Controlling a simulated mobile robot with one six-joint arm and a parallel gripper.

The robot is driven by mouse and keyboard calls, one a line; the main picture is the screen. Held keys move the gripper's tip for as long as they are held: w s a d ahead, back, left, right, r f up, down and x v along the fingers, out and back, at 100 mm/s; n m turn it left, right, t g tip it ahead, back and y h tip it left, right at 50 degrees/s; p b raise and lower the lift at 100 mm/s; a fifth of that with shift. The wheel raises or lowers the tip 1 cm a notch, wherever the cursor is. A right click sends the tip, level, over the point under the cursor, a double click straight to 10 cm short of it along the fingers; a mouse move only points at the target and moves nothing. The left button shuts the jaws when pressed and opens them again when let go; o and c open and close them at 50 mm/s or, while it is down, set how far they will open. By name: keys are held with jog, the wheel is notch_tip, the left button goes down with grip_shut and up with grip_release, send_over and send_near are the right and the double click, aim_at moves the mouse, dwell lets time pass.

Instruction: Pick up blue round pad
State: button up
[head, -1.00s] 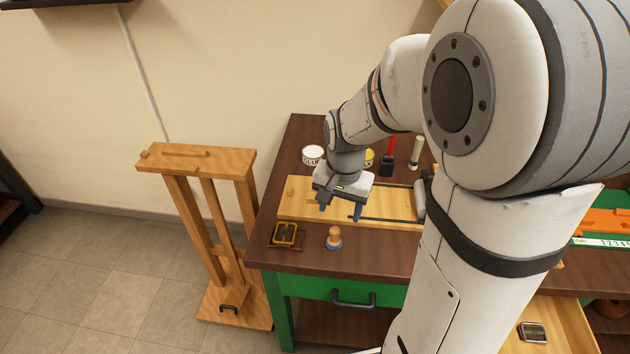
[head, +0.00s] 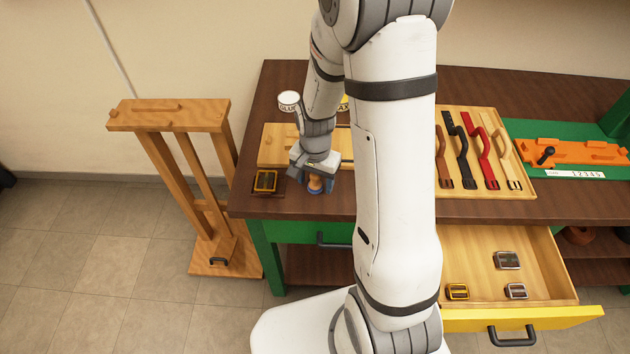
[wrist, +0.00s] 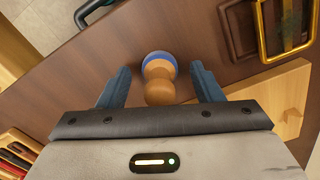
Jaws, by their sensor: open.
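The blue round pad (wrist: 159,57) shows in the wrist view as a blue disc under a wooden knob handle (wrist: 159,86). It stands on the dark brown bench top near its front edge. My gripper (wrist: 160,82) is open, with one blue finger on each side of the knob and a gap to both. In the head view my gripper (head: 314,180) is low over the bench, and the wooden part of the pad (head: 315,184) shows between the fingers. Whether the fingers touch the bench is not clear.
A yellow-framed buckle on a dark pad (head: 265,181) lies just left of the gripper. A wooden board (head: 280,145) lies behind. An open drawer with several buckles (head: 480,262) juts out at right.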

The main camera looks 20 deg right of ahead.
jog(key=shift+c, duration=0.6)
jog(key=c, duration=0.9)
jog(key=shift+c, duration=0.2)
notch_tip(320, 180, up, 10)
jog(key=shift+r+b, duration=0.1)
jog(key=shift+b, duration=0.25)
jog(key=o, duration=0.5)
jog(key=shift+c, duration=0.2)
jog(key=c, duration=0.4)
